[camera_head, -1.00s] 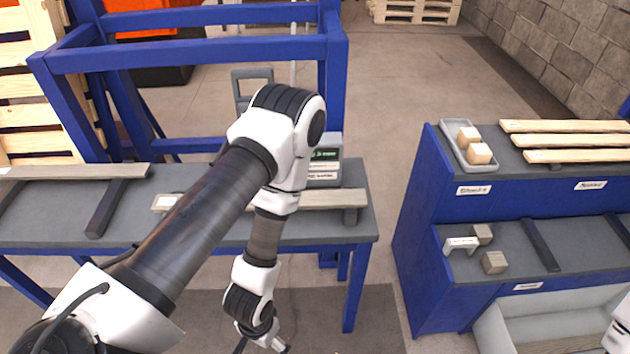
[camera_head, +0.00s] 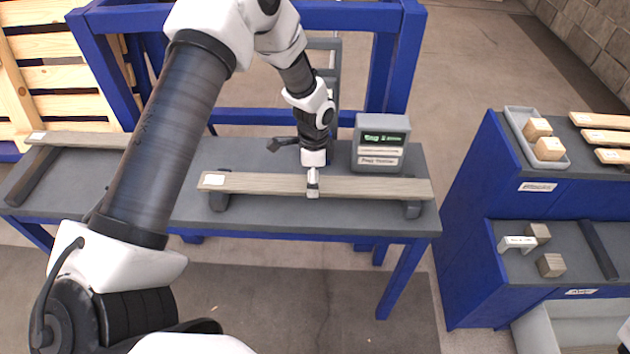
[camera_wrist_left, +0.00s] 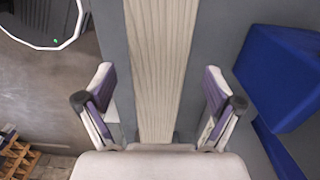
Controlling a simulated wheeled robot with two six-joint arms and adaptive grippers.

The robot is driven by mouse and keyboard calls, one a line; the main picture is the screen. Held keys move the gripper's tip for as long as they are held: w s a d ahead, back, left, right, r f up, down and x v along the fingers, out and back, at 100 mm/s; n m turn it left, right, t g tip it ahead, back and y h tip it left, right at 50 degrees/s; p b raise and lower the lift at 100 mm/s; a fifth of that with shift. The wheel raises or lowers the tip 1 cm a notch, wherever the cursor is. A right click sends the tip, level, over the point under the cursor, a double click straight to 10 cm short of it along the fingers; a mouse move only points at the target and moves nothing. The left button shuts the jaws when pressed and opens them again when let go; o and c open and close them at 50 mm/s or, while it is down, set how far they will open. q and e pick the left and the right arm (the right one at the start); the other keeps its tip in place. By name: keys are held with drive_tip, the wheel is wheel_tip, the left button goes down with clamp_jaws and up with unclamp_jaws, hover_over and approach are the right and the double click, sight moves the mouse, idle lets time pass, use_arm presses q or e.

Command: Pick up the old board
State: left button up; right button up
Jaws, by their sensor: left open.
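A weathered grey-brown board (camera_head: 250,183) with a white label at its left end lies across two dark supports on the grey bench. A second weathered board (camera_head: 90,139) lies on the bench further left, partly hidden behind my arm. I cannot tell by name which is the old board. My left gripper (camera_head: 313,188) is over the middle of the labelled front board. In the left wrist view, the open fingers (camera_wrist_left: 158,72) stand apart on either side of the board (camera_wrist_left: 160,40), with gaps at both sides. My right gripper is not in view.
A grey display box (camera_head: 381,143) stands on the bench (camera_head: 300,219) just behind the board. Blue gantry posts (camera_head: 385,60) rise behind. At right, a blue stand (camera_head: 470,265) holds light boards (camera_head: 605,137), a tray (camera_head: 515,125) and blocks. Clear floor separates bench and stand.

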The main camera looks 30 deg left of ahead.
use_arm(q)
drive_tip(key=shift+w+f, duration=0.15)
drive_tip(key=shift+f, duration=0.45)
drive_tip(key=shift+r, duration=0.1)
drive_tip(key=shift+s+d, duration=0.1)
drive_tip(key=shift+s, duration=0.15)
drive_tip(key=c, duration=1.5)
drive_tip(key=shift+o, duration=0.2)
